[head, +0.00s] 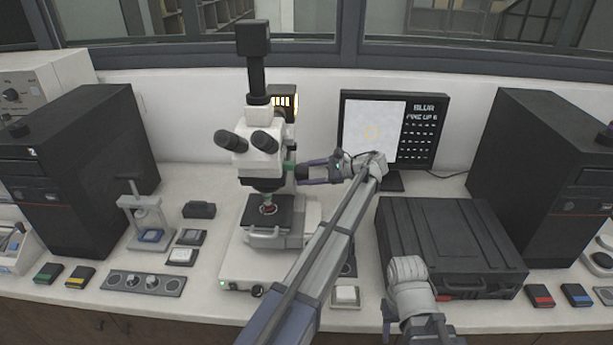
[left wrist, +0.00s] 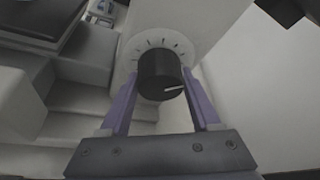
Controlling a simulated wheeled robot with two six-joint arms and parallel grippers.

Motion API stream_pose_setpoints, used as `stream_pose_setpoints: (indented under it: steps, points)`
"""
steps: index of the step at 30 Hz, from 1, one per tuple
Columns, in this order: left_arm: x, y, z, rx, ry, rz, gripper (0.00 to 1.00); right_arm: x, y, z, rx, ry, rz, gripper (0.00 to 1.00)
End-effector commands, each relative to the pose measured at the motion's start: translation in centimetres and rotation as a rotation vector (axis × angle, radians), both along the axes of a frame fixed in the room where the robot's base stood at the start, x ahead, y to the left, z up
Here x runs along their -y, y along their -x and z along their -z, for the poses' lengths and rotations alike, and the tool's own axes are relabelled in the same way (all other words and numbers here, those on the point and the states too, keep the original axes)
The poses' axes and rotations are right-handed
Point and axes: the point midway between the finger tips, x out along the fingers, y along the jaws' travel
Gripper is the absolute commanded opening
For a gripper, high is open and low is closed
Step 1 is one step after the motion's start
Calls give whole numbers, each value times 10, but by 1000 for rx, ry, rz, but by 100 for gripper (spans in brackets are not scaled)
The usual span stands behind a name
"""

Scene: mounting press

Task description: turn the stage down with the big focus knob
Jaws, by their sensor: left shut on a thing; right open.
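The microscope (head: 262,160) stands on the bench with its dark stage (head: 287,214) under the objective, and a small sample sits on the stage. The big focus knob (left wrist: 160,72) is a black cylinder with a white pointer line, in front of a pale dial with tick marks. In the left wrist view the pointer lies toward the right. My left gripper (head: 310,172) reaches the microscope's right side, its purple fingers shut on the knob from both sides. My right arm shows at the lower right in the head view, but its fingers cannot be made out.
A monitor (head: 418,130) behind shows a pale picture with a faint yellow ring and the word BLUR. A black case (head: 445,235) lies right of the microscope. Black towers (head: 85,140) (head: 545,170) stand at both sides. A knob panel (head: 143,283) lies at the front left.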

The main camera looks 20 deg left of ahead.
Motion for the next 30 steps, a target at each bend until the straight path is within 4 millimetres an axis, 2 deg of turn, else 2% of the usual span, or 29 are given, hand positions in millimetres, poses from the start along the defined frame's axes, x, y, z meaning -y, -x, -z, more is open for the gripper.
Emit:
stream_pose_setpoints:
  steps: [12, 28, 29, 30]
  points:
    - [1, 0, 1, 165, -45, 1, 8, 0, 0, 10, 0, 0, 0, 50]
    - [1, 0, 0, 186, -51, 1, 8, 0, 0, 10, 0, 0, 0, 50]
    - [1, 0, 0, 186, -52, 1, 67, 0, 0, 10, 0, 0, 0, 50]
    - [0, 0, 0, 186, -52, 1, 71, 0, 0, 10, 0, 0, 0, 50]
